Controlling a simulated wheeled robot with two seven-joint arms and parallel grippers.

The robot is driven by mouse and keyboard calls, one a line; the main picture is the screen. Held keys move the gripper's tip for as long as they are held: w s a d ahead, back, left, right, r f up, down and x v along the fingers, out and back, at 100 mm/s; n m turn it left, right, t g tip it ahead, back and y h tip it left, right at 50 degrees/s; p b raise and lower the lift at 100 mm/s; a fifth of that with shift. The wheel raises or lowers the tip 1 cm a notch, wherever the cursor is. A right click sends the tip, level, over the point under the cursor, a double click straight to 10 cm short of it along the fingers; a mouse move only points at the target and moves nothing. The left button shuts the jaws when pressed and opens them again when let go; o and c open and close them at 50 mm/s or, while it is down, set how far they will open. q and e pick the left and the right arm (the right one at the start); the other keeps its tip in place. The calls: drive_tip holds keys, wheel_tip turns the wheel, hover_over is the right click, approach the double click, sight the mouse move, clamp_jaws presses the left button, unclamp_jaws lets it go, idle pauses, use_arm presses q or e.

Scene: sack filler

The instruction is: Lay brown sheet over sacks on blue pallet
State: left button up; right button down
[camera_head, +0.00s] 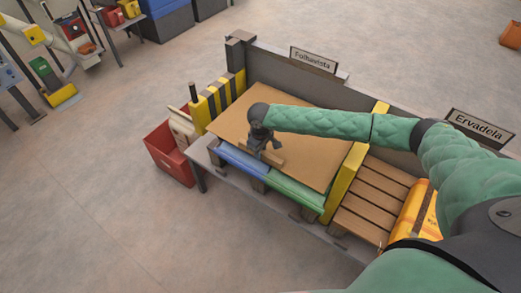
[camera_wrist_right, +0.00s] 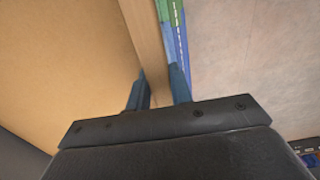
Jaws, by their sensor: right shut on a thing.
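The brown sheet (camera_head: 305,125) lies roughly flat over blue (camera_head: 243,162) and green (camera_head: 297,190) sacks in the bay under the "Folhavista" sign. Sack fronts show below its front edge. The pallet beneath is mostly hidden, and I cannot make out its colour. My right gripper (camera_head: 267,150) is at the sheet's front edge, shut on its wooden strip (camera_head: 270,157). In the right wrist view the fingers (camera_wrist_right: 160,88) straddle this strip (camera_wrist_right: 142,30), with the sheet (camera_wrist_right: 60,70) on the left and sack edges (camera_wrist_right: 172,25) on the right. My left gripper is out of view.
A striped post (camera_head: 216,97) and a yellow divider (camera_head: 345,180) flank the bay. To the right, a slatted brown pallet (camera_head: 375,212) has an orange sack (camera_head: 412,212). A red bin (camera_head: 170,153) stands left. The floor in front is clear.

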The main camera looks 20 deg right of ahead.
drive_tip(key=c, duration=1.2)
unclamp_jaws()
drive_tip(key=shift+o, duration=0.2)
drive_tip(key=shift+r, duration=0.2)
wheel_tip(320, 180, up, 6)
drive_tip(key=shift+f+b, duration=0.1)
drive_tip(key=shift+b, duration=1)
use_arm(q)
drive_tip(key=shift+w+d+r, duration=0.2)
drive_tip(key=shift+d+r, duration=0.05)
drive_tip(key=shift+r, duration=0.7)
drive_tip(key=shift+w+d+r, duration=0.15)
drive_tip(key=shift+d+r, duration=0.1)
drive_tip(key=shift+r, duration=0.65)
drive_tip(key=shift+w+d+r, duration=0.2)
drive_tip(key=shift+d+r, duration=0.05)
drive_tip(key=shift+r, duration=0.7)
use_arm(e)
drive_tip(key=shift+r, duration=0.75)
